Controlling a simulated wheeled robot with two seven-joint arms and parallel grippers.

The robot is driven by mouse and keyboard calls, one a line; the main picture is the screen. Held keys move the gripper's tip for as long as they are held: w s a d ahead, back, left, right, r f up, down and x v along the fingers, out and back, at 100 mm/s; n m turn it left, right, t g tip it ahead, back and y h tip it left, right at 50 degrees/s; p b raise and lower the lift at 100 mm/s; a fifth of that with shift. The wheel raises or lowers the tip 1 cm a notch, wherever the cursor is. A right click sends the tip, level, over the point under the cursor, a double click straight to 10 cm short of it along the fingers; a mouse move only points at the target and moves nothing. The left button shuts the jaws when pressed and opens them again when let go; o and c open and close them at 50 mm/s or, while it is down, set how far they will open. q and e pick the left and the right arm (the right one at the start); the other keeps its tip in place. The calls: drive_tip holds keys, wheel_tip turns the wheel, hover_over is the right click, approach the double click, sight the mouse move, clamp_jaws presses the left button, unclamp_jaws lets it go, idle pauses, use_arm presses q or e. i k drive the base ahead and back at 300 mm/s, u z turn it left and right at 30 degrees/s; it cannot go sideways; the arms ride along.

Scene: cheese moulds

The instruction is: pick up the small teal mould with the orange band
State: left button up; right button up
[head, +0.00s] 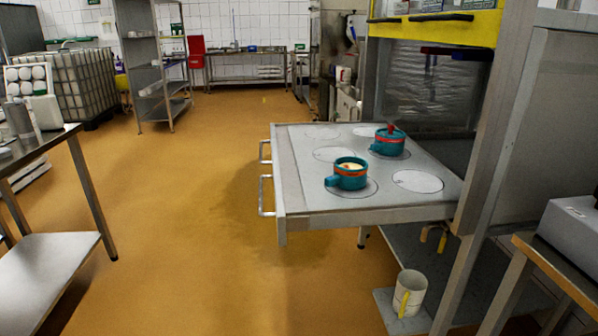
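Two teal moulds stand upright on a grey pull-out table (300,190) with circles marked on it. The nearer teal mould (348,179) has an orange band at its rim, a stub handle to the left and something pale inside. The farther teal mould (388,147) has an orange-red band and a red knob-like piece on top. They look close in size, and I cannot tell for sure which is the small one. They stand apart from each other. Neither of my grippers is in view.
A white mug (409,293) with a yellow handle stands low on a small shelf below the table. A steel frame post (490,150) rises at the table's right. A metal side table (45,150) is at left. The orange floor (190,220) between is clear.

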sight(346, 179)
drive_tip(key=u, duration=0.45)
drive_tip(key=i, duration=0.85)
drive_tip(key=z, duration=0.05)
